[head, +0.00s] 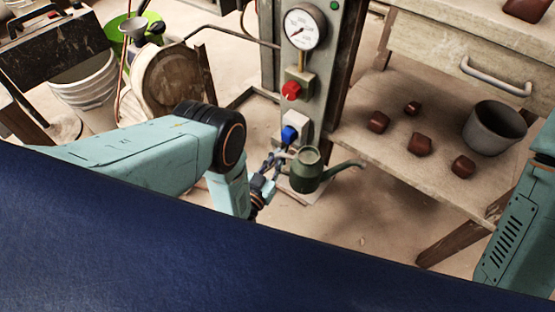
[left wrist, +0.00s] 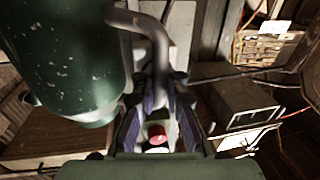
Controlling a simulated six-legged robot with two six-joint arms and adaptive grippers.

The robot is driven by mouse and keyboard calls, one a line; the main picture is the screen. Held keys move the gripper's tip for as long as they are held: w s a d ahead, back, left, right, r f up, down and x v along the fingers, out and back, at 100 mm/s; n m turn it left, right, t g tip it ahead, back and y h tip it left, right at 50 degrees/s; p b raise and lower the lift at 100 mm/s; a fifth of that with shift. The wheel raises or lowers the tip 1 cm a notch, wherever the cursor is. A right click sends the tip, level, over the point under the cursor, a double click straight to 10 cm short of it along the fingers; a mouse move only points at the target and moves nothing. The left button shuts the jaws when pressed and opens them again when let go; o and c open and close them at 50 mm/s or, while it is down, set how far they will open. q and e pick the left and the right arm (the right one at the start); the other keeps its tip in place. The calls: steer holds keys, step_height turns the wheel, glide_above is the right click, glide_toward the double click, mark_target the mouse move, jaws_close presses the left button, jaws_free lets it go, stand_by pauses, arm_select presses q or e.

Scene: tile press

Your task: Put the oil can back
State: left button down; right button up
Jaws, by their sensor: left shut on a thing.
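The green oil can (head: 307,174), with a long spout pointing right, is upright in front of the foot of the press column. My left gripper (head: 270,170) is at its left side, shut on its handle. In the left wrist view the can's speckled green body (left wrist: 70,55) fills the upper left, and its grey curved handle (left wrist: 153,35) runs down between the fingers of my left gripper (left wrist: 160,110). A small pale plate (head: 300,193) lies below the can; I cannot tell whether the can touches it. My right gripper is out of view.
The press column (head: 330,75) behind the can carries a gauge (head: 305,25), a red knob (head: 291,90) and a blue knob (head: 289,134). To the right, a bench shelf (head: 385,160) holds several brown pieces and a grey pot (head: 494,128). White buckets (head: 85,95) stand left.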

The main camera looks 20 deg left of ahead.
arm_select(q)
steer(key=shift+r, duration=0.15)
steer(key=c, duration=1.8)
jaws_free()
steer(key=shift+f, duration=0.2)
steer(key=o, duration=0.4)
steer(key=shift+r, duration=0.15)
steer(key=s+a+p, duration=0.2)
steer(key=s+p, duration=0.2)
steer(key=s, duration=0.8)
steer(key=shift+w, duration=0.15)
